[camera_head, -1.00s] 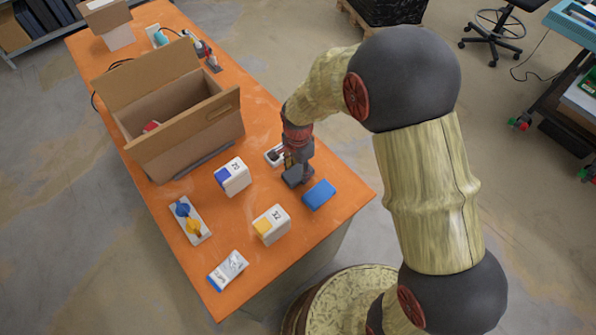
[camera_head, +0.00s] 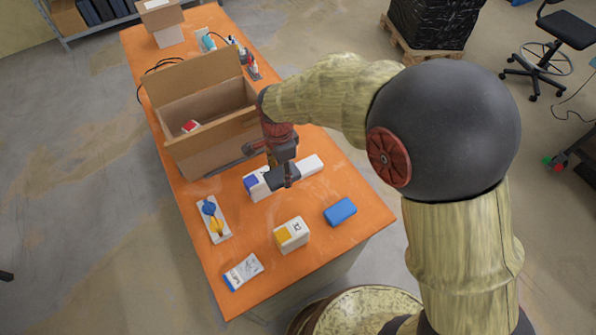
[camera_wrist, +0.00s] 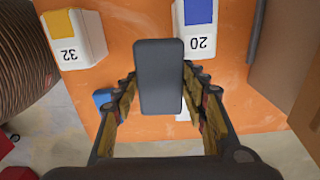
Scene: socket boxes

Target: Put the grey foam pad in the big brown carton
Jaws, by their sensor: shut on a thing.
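The grey foam pad (camera_wrist: 159,76) is a dark flat block in the wrist view, between the two fingers of my gripper (camera_wrist: 158,98). My gripper is shut on it. In the head view my gripper (camera_head: 284,172) holds the pad (camera_head: 281,181) above the table, in front of the white box with the blue mark. The big brown carton (camera_head: 213,147) stands to the left and farther back, with its flaps raised. A red and white thing (camera_head: 190,126) shows inside it. The carton's side also shows at the right of the wrist view (camera_wrist: 285,62).
On the orange table (camera_head: 325,230) are a white box marked 20 (camera_wrist: 198,28), a yellow-marked box (camera_head: 292,235), a blue block (camera_head: 340,212), a tray with blue and yellow pieces (camera_head: 213,220) and a white packet (camera_head: 243,271). A white item (camera_head: 309,165) lies right of my gripper.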

